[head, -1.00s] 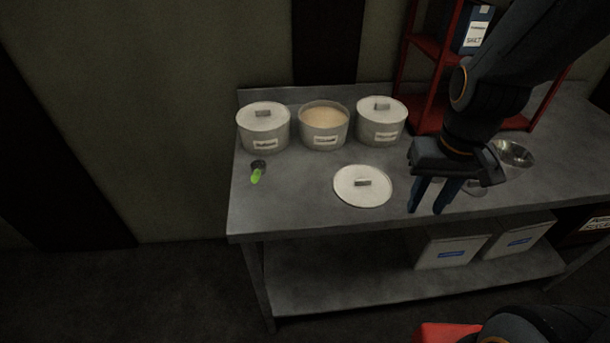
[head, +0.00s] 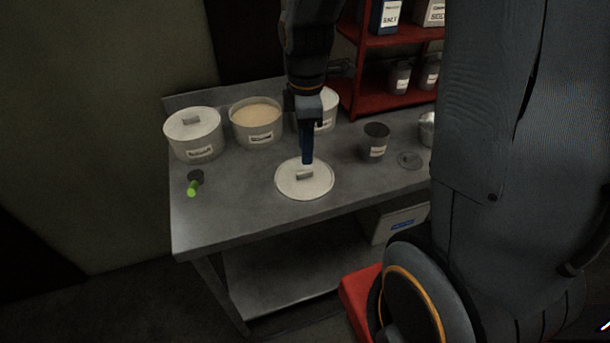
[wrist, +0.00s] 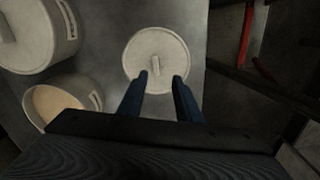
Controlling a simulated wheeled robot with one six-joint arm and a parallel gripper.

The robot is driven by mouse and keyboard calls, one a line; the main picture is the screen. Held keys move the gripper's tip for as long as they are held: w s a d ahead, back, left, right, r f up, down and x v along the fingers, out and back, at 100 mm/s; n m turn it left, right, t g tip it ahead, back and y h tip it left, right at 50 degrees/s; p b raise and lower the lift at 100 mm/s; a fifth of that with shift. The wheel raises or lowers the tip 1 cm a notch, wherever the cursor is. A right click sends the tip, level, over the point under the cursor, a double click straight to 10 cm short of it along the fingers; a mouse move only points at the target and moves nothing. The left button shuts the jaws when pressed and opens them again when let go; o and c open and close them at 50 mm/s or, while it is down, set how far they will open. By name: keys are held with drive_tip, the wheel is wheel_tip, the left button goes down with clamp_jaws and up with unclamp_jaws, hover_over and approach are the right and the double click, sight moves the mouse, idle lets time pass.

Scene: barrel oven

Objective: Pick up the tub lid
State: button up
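The tub lid (head: 304,181) is a flat, pale round disc with a small block handle (head: 304,174). It lies flat on the metal table in front of the tubs. In the wrist view the lid (wrist: 157,45) lies just beyond my fingertips, its handle a little left of the gap's middle. My gripper (head: 307,160) points down above the lid in the head view. In the wrist view my gripper (wrist: 161,77) has its two fingers apart with nothing between them. The open tub (head: 257,123) holds pale tan contents and stands behind the lid.
A lidded tub (head: 193,134) stands at left and another (head: 327,110) sits partly behind my arm. A green-handled scoop (head: 193,187) lies left of the lid. Red shelves (head: 385,85) rise behind. The table's front edge is close to the lid.

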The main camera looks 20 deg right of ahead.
sight(304, 172)
drive_tip(key=n, duration=0.1)
drive_tip(key=w+n, duration=0.1)
drive_tip(key=shift+w+f+n, duration=0.1)
drive_tip(key=shift+f+n, duration=0.1)
drive_tip(key=shift+n, duration=0.1)
drive_tip(key=shift+f+p, duration=1.1)
drive_tip(key=shift+f, duration=2.7)
clamp_jaws()
